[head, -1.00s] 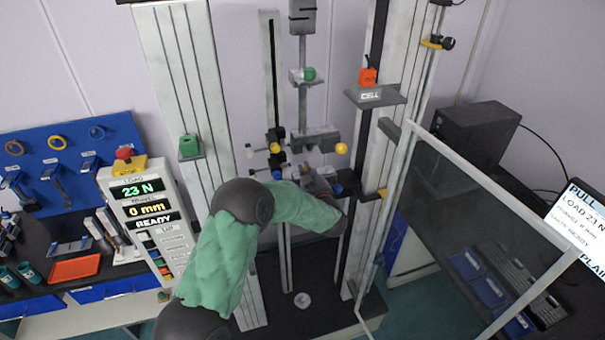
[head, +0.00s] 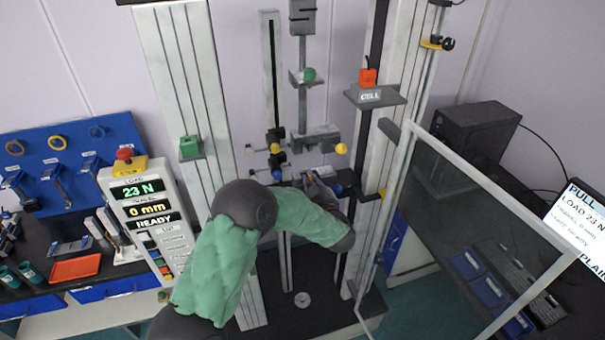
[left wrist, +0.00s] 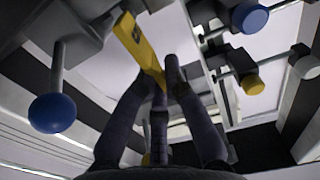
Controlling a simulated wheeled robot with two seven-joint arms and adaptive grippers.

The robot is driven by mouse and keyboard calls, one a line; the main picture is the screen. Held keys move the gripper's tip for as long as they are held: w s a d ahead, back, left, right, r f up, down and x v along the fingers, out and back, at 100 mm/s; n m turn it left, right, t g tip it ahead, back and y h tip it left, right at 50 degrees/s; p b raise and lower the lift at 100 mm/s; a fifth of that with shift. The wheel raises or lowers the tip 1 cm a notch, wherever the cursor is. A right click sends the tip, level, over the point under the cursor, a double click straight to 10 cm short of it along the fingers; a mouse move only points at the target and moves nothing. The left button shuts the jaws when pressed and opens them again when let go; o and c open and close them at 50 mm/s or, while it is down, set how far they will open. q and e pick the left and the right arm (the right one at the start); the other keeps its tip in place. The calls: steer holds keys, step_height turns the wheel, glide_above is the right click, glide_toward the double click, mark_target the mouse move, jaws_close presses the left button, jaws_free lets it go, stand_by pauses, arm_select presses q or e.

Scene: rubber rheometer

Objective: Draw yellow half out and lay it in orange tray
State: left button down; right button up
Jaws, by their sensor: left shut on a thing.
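The yellow half (left wrist: 138,42) is a flat yellow strip in the left wrist view. Its lower end is between the fingertips of my left gripper (left wrist: 158,82), which is shut on it. Its upper end reaches a grey clamp block (left wrist: 88,22); I cannot tell whether the jaws still grip it. The orange tray (head: 75,269) lies on the dark bench at far left, looking empty. My right gripper is not in view.
Clamp knobs stick out close by, a blue one (left wrist: 52,113) and a yellow one (left wrist: 252,84). The control panel (head: 147,215) stands between tray and machine. An open clear guard door (head: 480,215) is at right. Cups (head: 30,270) stand beside the tray.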

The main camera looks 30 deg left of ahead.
arm_select(q)
steer(key=shift+v, duration=2.45)
steer(key=shift+f, duration=0.1)
